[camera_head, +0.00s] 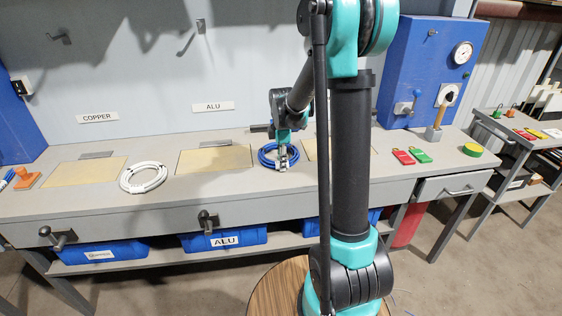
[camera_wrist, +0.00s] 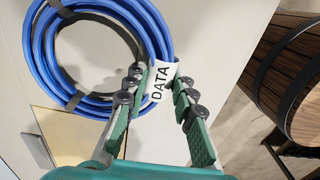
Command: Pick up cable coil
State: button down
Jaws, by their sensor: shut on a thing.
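A blue cable coil (camera_head: 267,155) lies on the grey workbench, with my gripper (camera_head: 282,160) reaching down to its right side. In the wrist view the blue coil (camera_wrist: 72,78) has dark ties and a white tag reading DATA. My gripper (camera_wrist: 159,90) is shut on the coil's tagged side, its two green fingers on either side of the strands. Whether the coil is lifted off the bench cannot be told. A white cable coil (camera_head: 143,177) lies further left on the bench.
Tan pads (camera_head: 214,159) lie on the bench (camera_head: 110,207). Red (camera_head: 403,157) and green tags (camera_head: 421,156) sit right, before a blue cabinet (camera_head: 432,70). Blue bins (camera_head: 224,238) stand below. A wooden barrel (camera_wrist: 292,75) shows in the wrist view.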

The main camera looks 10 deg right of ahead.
notch_tip(320, 180, up, 20)
jog(key=shift+f, duration=0.2)
dwell(0.5)
jog(key=shift+s, duration=0.15)
